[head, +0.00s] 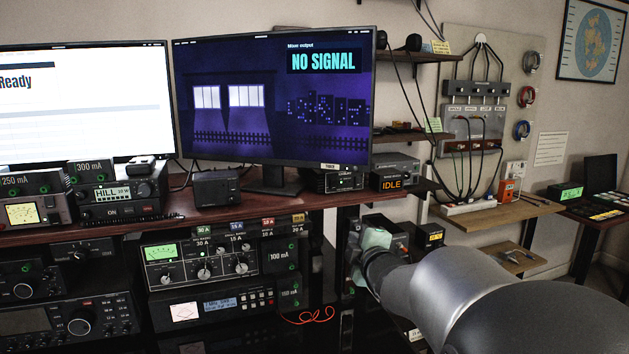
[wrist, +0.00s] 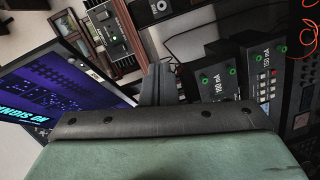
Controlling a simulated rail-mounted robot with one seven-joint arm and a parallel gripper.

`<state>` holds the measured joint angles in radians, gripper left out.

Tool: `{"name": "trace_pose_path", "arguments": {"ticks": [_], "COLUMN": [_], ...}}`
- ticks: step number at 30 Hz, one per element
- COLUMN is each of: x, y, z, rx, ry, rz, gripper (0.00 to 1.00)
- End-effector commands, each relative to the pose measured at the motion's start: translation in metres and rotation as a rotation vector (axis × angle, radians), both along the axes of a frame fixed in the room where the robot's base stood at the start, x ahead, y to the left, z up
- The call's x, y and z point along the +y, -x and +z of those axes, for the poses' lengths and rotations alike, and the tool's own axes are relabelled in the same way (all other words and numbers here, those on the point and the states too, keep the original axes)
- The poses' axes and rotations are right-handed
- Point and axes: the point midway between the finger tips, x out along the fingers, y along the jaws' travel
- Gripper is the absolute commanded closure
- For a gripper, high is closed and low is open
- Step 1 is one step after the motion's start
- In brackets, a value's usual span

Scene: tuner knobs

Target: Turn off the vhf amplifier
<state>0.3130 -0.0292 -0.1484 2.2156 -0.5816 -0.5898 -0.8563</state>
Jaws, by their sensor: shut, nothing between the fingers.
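No label reading VHF amplifier is legible, so I cannot tell which unit it is. Dark boxes marked 100 mA (wrist: 216,84) and 150 mA (wrist: 268,65) are to the right.
A monitor reading "NO SIGNAL" (head: 275,95) stands above the desk, left of my arm. A meter panel with several knobs (head: 203,258) and a radio (head: 212,306) fill the rack below. A wooden shelf (head: 500,212) with wired gear is at right.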

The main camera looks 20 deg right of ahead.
Motion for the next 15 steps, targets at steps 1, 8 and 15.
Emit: {"name": "trace_pose_path", "arguments": {"ticks": [1, 8, 15], "x": [-0.007, -0.013, -0.013], "y": [-0.003, -0.006, -0.006], "z": [0.019, 0.056, 0.059], "rx": [-0.049, -0.183, -0.197], "ry": [0.069, 0.255, 0.275], "rz": [0.025, 0.101, 0.11], "gripper": [1.0, 1.0, 1.0]}}
